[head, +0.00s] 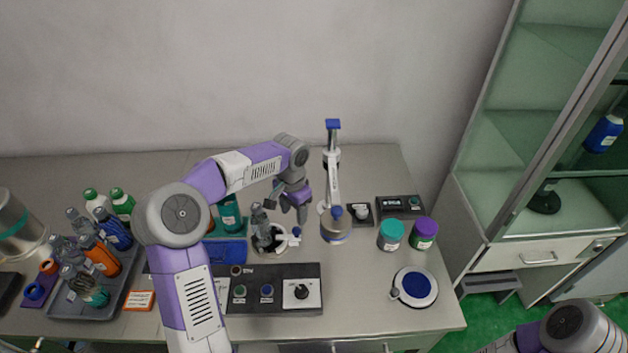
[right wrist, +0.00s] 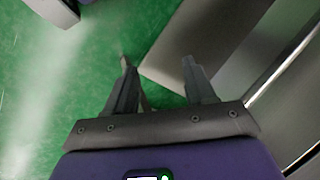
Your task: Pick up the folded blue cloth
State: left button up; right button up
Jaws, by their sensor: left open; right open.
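The folded blue cloth (head: 226,251) lies flat on the table, just behind the black control panel and partly hidden by my left arm. My left gripper (head: 293,214) is open and empty, pointing down above the table to the right of the cloth and behind the grey fixture. My right gripper (right wrist: 156,72) is open and empty in the right wrist view, above the green floor. My right arm shows at the bottom right of the head view, away from the table.
The control panel (head: 268,289) stands at the table's front. A grey fixture (head: 264,230) and a tall applicator stand (head: 333,180) are near my left gripper. A tray (head: 112,287) of bottles stands left. Teal (head: 391,235) and purple-lidded (head: 424,233) jars stand right. A glass cabinet (head: 540,130) is beyond.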

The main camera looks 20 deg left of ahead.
aim_at(217, 253)
jog(key=k, duration=1)
